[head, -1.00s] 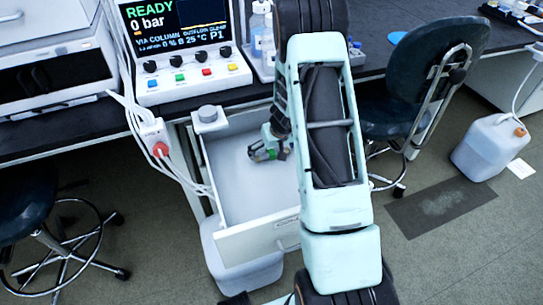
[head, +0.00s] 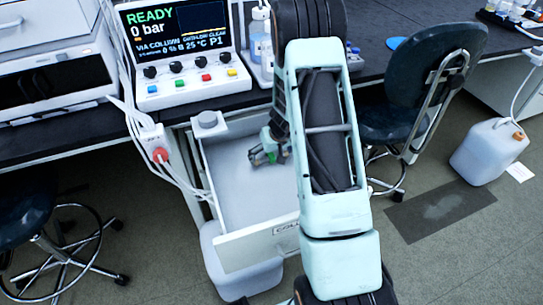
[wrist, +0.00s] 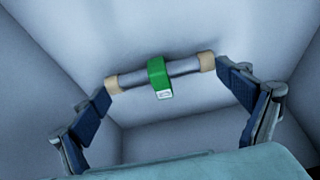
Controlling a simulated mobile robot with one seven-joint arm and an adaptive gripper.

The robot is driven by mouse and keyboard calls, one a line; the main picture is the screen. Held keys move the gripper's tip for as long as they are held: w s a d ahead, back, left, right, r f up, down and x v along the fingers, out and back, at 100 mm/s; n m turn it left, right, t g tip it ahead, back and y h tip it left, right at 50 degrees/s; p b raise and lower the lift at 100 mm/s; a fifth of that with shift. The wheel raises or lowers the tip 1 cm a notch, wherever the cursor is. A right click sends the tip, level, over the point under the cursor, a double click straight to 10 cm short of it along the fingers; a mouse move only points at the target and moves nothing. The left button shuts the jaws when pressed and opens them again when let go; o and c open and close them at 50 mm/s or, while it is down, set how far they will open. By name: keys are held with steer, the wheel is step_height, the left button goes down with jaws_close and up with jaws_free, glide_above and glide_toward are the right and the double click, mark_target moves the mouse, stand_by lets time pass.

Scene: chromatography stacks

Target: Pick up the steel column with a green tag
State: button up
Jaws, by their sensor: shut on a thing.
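The steel column (wrist: 185,68) is a short silver cylinder with beige end caps and a green tag (wrist: 160,77) around its middle. It lies across the wrist view. My gripper (wrist: 168,90) is shut on it lengthwise, with a blue-padded finger at each end cap. In the head view my gripper (head: 268,150) is inside the open drawer (head: 240,185), with a bit of green showing at it. My arm hides the drawer's right side. I cannot tell whether the column still touches the drawer floor.
The drawer's labelled front panel (head: 258,244) and pale walls surround my gripper. Above is the dark bench with the pump unit (head: 180,50). White cables (head: 180,170) hang at the drawer's left. A chair (head: 415,90) stands at right, a stool (head: 30,200) at left.

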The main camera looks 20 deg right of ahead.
mark_target(272, 156)
step_height(272, 156, up, 3)
steer(key=shift+s+r+p, duration=0.1)
steer(key=shift+p, duration=0.4)
steer(key=s+r, duration=0.9)
steer(key=s, duration=0.5)
step_height(272, 156, up, 8)
steer(key=p, duration=0.6)
steer(key=w+a+r+b, duration=0.1)
steer(key=a+r+b, duration=0.15)
steer(key=a, duration=0.35)
steer(key=w+a+r+b, duration=0.1)
steer(key=a+r+b, duration=0.1)
steer(key=a+b, duration=0.3)
step_height(272, 156, up, 21)
steer(key=s+a+p, duration=0.1)
steer(key=s+p, duration=0.1)
steer(key=p, duration=3)
steer(key=shift+r, duration=0.1)
